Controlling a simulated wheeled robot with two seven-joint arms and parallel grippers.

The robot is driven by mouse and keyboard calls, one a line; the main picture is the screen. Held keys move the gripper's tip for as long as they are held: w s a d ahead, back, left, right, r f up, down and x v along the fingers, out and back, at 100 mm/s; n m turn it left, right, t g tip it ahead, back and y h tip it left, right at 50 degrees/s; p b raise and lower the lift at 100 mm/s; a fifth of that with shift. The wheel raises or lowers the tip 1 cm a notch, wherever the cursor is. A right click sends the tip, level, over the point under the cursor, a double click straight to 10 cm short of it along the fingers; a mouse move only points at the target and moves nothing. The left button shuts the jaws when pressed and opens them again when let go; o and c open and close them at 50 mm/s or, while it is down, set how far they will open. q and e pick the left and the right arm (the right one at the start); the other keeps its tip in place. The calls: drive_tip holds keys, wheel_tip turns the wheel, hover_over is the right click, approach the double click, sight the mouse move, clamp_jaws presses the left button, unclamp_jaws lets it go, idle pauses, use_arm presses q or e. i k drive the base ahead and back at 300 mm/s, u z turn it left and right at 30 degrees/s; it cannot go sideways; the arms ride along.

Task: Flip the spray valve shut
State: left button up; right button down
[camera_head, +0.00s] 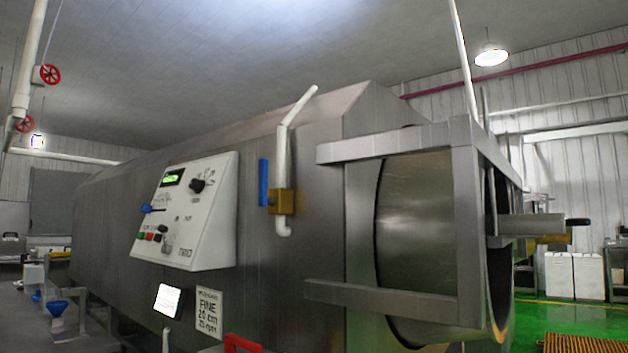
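The spray valve has a brass body (282,201) on a white pipe (283,160) at the side of the grey drum housing, near the middle of the head view. Its blue lever (263,182) points straight up, to the left of the pipe and roughly parallel to it. The pipe bends off to the upper right above and ends in a short elbow below. Neither of my grippers is in view, and nothing touches the lever.
A white control panel (190,212) with knobs and buttons juts out left of the valve. Below are a sign (209,312), a small white screen (168,300) and a red bar (240,343). The open drum end (420,240) with its metal frame stands at right. Space before the valve looks clear.

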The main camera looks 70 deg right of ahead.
sight(264, 200)
drive_tip(key=z, duration=0.55)
drive_tip(key=i, duration=0.5)
drive_tip(key=z, duration=0.5)
